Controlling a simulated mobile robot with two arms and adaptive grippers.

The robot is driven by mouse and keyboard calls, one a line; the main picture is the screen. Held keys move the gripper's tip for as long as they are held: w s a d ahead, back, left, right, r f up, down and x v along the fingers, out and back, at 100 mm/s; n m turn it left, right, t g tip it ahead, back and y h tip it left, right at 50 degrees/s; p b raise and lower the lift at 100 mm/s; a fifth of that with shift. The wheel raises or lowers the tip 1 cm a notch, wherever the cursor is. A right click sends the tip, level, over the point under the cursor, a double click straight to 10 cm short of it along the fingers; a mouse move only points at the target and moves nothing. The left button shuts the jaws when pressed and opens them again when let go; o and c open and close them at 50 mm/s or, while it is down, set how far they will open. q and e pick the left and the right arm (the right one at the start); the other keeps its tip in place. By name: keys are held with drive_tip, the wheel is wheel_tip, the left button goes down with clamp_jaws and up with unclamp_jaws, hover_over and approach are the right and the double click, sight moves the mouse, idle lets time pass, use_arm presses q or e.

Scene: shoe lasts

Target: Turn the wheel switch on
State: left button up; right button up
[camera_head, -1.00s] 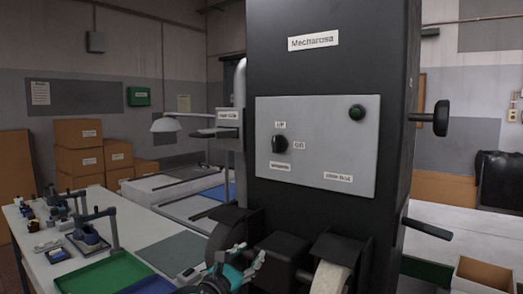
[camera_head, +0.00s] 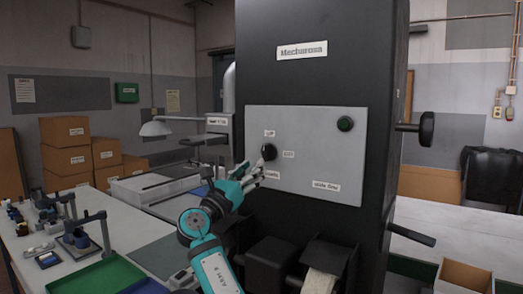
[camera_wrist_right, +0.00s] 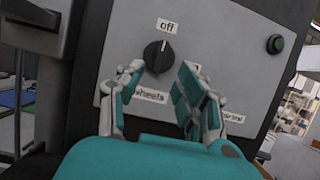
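The wheel switch is a black round knob (camera_wrist_right: 158,57) on the grey control panel (camera_head: 303,183) of a tall black machine. In the right wrist view an "off" label sits above the knob and a "wheels" label below it; the knob's white mark points up towards "off". My right gripper (camera_wrist_right: 153,80) is open, with one finger on each side below the knob, and looks empty. In the head view my right gripper (camera_head: 258,165) is at the panel's left side and partly covers the knob (camera_head: 268,152). Whether it touches the knob I cannot tell. My left gripper is not in view.
A green button (camera_head: 345,124) is on the panel's upper right. Grinding wheels, one (camera_head: 319,283) with a pale surface, sit under hoods below the panel. A workbench (camera_head: 120,233) with a green tray (camera_head: 103,276) stands at left. A lever (camera_head: 411,235) juts out at right.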

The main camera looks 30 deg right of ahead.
sight(264, 156)
drive_tip(key=p+x, duration=0.1)
drive_tip(key=x, duration=0.4)
drive_tip(key=shift+w+d+p, duration=0.15)
drive_tip(key=shift+d+p, duration=0.1)
drive_tip(key=shift+p, duration=0.1)
clamp_jaws()
